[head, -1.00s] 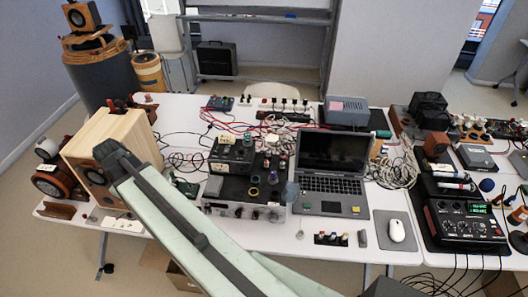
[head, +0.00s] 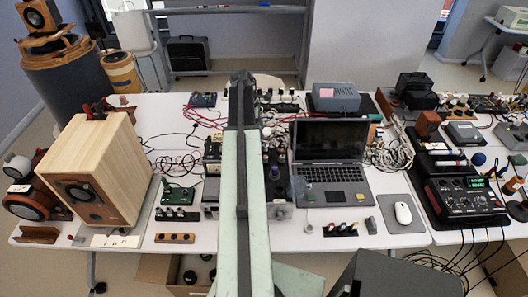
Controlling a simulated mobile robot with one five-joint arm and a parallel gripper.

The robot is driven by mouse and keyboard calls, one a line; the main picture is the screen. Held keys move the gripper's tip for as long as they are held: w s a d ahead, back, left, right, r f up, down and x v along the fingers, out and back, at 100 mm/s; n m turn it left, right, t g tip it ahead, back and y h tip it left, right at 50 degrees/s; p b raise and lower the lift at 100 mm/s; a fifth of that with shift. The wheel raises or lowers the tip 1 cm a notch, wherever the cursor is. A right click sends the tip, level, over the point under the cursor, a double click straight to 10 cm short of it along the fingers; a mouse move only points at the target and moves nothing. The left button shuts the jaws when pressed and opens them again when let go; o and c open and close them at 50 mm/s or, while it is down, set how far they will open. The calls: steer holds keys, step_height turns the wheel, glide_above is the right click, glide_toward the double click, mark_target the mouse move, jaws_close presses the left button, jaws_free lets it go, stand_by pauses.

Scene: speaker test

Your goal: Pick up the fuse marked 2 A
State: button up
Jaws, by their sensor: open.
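I cannot make out a fuse marked 2 A in the head view; any such marking is too small to read. A black strip with several small coloured pieces (head: 340,229) lies at the table's front edge, below the laptop. Another dark strip with small pale-topped pieces (head: 177,214) lies right of the wooden speaker. I cannot tell whether either holds fuses. My pale green arm rises through the middle of the view and hides part of the table. I see no gripper fingers; the arm's dark far end is above the back of the table.
The wooden speaker cabinet (head: 98,165) stands tall at the left. An open laptop (head: 332,172), a mouse (head: 403,213) and a black device with a green display (head: 461,200) are to the right. Cables lie at the back. A small wooden block (head: 175,238) lies near the front edge.

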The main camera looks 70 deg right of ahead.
mark_target(265, 145)
steer(key=b+x, duration=0.7)
steer(key=shift+a+f+b, duration=0.35)
steer(key=shift+f, duration=0.15)
steer(key=shift+r, duration=0.2)
steer(key=shift+c, duration=0.4)
jaws_close()
